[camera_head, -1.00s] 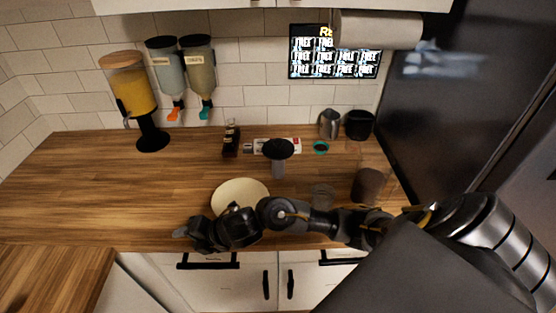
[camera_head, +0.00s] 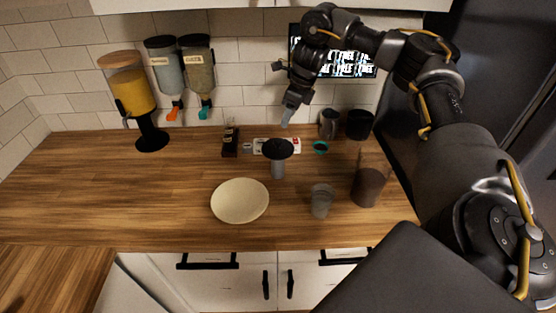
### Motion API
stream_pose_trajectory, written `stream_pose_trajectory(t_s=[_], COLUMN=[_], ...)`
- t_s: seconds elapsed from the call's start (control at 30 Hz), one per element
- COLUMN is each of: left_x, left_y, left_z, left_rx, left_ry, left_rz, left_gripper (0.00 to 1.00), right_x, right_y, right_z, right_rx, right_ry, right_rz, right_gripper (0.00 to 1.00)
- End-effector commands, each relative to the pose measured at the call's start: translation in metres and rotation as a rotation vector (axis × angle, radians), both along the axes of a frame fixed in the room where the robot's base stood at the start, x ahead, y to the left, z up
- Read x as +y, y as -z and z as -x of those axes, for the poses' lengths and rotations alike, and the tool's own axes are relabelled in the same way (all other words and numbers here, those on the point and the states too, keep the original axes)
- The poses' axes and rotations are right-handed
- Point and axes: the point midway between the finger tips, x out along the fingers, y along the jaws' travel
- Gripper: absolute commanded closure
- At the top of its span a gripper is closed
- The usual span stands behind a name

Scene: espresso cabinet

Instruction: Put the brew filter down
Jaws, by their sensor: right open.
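My right gripper (camera_head: 287,116) hangs in the air toward the back wall, fingers pointing down. It is open, and I see nothing in it. Below it on the wooden counter stands a black round-topped piece with a grey, see-through body (camera_head: 278,169). To its right a small dark disc with a teal rim (camera_head: 321,147) lies flat. Which of these is the brew filter I cannot tell for sure. Both are apart from my gripper in the picture. My left gripper is not in view.
A cream plate (camera_head: 240,201), a clear cup (camera_head: 321,201) and a brownish see-through container (camera_head: 369,186) stand toward the front. A metal jug (camera_head: 328,124), a black cup (camera_head: 359,125) and a dark bottle (camera_head: 230,140) stand at the back.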

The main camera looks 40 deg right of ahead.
Motion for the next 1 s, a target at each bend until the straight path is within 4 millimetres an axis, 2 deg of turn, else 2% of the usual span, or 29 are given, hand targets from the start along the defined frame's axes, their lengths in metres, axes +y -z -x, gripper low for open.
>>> stream_pose_trajectory(t_s=[0.13, 0.3, 0.43, 0.67, 0.8, 0.93, 1.0], left_x=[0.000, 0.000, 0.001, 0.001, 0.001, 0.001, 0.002], left_y=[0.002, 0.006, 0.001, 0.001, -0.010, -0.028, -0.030], left_z=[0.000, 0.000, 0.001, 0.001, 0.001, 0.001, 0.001], left_rx=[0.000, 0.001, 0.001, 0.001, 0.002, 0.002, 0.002], left_ry=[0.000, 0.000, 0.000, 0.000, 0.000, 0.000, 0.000], left_rz=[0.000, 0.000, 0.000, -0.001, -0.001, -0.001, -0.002], left_gripper=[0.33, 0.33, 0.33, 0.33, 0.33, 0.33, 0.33], right_x=[0.001, 0.004, 0.007, 0.008, 0.011, 0.016, 0.017], right_y=[0.006, 0.031, 0.045, 0.054, 0.060, 0.078, 0.090], right_z=[-0.001, -0.005, -0.010, -0.013, -0.013, -0.016, -0.018], right_rx=[0.003, 0.005, 0.003, -0.001, 0.003, 0.005, 0.005], right_ry=[-0.001, 0.000, -0.001, 0.000, -0.001, -0.001, 0.001], right_rz=[-0.001, -0.002, -0.001, -0.001, 0.001, 0.001, 0.000], right_gripper=[0.49, 0.49, 0.49, 0.49, 0.49, 0.49, 0.49])
